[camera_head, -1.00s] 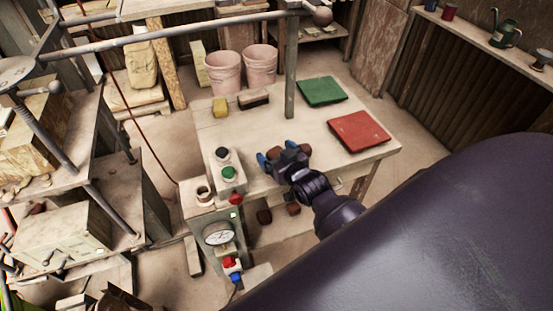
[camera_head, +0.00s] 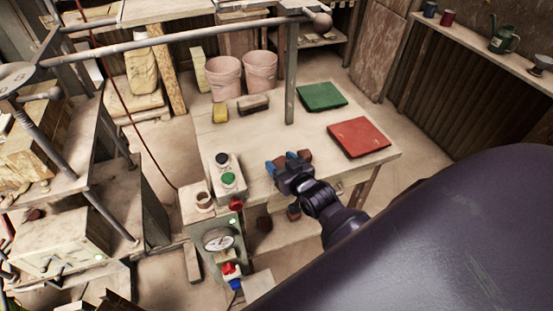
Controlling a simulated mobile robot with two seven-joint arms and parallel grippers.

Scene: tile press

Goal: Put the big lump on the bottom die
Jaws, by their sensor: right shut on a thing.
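My right gripper (camera_head: 283,162), with blue fingers, is over the near part of the pale worktable (camera_head: 250,128). It is shut on a reddish-brown lump (camera_head: 305,155), partly hidden by the gripper; I cannot tell whether it is the big one. The press frame with a pale block (camera_head: 62,240) stands at the left; I cannot clearly make out the bottom die. My left gripper is not in view.
A green mat (camera_head: 321,96) and a red mat (camera_head: 358,138) lie on the table. A grey post (camera_head: 290,75) rises from it.

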